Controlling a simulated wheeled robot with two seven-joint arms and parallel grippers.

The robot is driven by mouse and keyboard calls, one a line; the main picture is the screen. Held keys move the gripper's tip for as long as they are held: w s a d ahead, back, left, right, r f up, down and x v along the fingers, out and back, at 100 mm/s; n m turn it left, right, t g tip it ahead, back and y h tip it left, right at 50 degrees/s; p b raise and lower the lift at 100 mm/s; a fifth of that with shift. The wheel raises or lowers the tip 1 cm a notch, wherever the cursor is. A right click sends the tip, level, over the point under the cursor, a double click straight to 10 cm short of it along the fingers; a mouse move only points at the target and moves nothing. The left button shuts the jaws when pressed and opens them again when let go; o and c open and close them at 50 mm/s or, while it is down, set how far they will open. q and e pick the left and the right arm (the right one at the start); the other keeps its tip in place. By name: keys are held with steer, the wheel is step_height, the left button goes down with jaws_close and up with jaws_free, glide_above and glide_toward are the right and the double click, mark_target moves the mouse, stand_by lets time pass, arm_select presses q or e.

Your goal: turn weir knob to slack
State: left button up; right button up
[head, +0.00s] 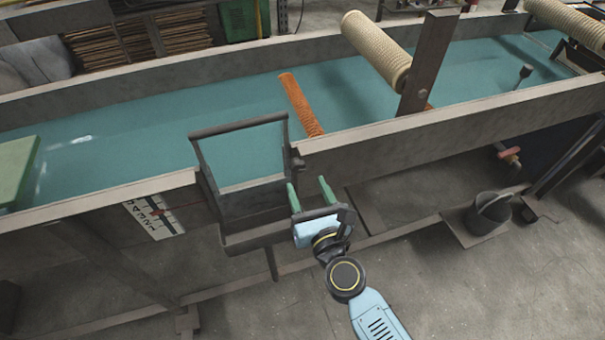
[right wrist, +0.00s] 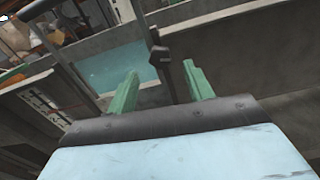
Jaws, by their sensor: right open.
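The weir knob (head: 298,160) is a small dark knob at the right side of the grey weir frame (head: 240,125), on the near wall of the water trough. It also shows in the right wrist view (right wrist: 159,52), at the top of a dark upright bar. My right gripper (head: 309,187) has green fingers spread apart with nothing between them. It is just below and in front of the knob in the head view. In the right wrist view the knob appears between and beyond the fingertips (right wrist: 160,72), apart from them. My left gripper is out of view.
A white marked plate (head: 153,216) with a red mark hangs left of the weir. A dark bucket (head: 490,212) stands at right on a low shelf. Open concrete floor lies in front.

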mark_target(299, 170)
steer(key=x, duration=0.2)
steer(key=shift+w+a, duration=0.1)
steer(key=shift+w, duration=0.25)
steer(key=shift+w+a, duration=0.2)
steer(key=shift+w, duration=0.35)
steer(key=c, duration=1)
